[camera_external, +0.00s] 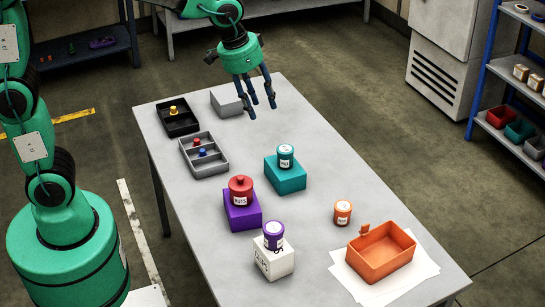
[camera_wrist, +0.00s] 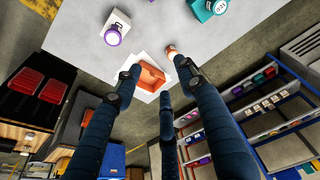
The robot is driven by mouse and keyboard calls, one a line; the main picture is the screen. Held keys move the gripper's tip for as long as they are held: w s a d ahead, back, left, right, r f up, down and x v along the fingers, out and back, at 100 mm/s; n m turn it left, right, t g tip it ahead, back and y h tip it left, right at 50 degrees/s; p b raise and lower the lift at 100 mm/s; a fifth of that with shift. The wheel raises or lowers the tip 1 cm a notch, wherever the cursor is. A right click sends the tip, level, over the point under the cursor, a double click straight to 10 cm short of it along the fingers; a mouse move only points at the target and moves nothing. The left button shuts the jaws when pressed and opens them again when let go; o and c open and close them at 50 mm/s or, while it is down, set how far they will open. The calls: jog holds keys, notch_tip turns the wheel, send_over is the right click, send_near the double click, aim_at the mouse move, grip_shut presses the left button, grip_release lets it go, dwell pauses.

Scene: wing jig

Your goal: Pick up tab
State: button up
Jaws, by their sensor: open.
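A small orange tab (camera_external: 364,229) stands up at the back left rim of the orange bin (camera_external: 392,266); I cannot tell whether it is part of the bin. The bin sits on white sheets (camera_external: 344,276) at the near right end of the table. My gripper (camera_external: 260,104) is open and empty, with its three dark blue fingers spread and pointing down above the far end of the table, well away from the bin. In the wrist view the bin (camera_wrist: 153,78) shows between the fingers, far off; the tab is not clear there.
On the grey table (camera_external: 320,167) stand an orange jar (camera_external: 342,213), a white block (camera_external: 273,261) with a purple jar, a purple block (camera_external: 242,213) with a red jar, a teal block (camera_external: 285,176) with a teal jar, two trays (camera_external: 203,154) and a grey block (camera_external: 227,103).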

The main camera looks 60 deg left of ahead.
jog(key=w+d+f+p, duration=0.3)
jog(key=w+d+p, duration=0.15)
jog(key=w, duration=0.45)
jog(key=g+p, duration=0.3)
jog(key=p, duration=0.7)
send_over(364, 225)
notch_tip(364, 225, down, 21)
jog(key=shift+f, duration=0.1)
jog(key=shift+f, duration=0.1)
jog(key=shift+f, duration=4.25)
jog(key=shift+f, duration=0.1)
jog(key=shift+w+f+p, duration=0.1)
jog(key=shift+f+p, duration=0.5)
jog(key=shift+f, duration=1.85)
